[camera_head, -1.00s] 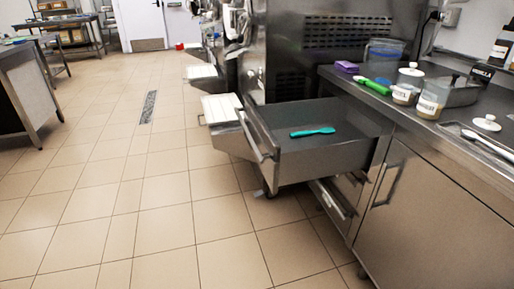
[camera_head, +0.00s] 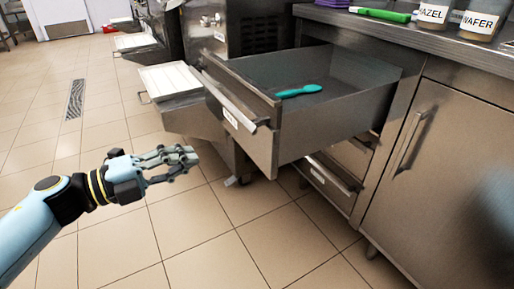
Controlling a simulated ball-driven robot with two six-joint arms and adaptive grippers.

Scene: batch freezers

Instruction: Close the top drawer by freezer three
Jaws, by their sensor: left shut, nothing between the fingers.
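The top drawer (camera_head: 330,125) stands pulled out from the steel counter, toward the left of the picture. Its front carries a bar handle (camera_head: 228,100) and a small white label. A teal spatula (camera_head: 299,91) lies inside on the drawer floor. My left gripper (camera_head: 192,163) is shut and empty, to the left of and a little below the drawer front in the picture, with a gap between them. My right gripper is not in view.
Closed lower drawers (camera_head: 332,178) sit under the open one, beside a cupboard door (camera_head: 440,165). Jars (camera_head: 433,14) and a green-handled tool (camera_head: 380,14) are on the counter. A white tray (camera_head: 170,80) juts out behind the drawer. The tiled floor at left is clear.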

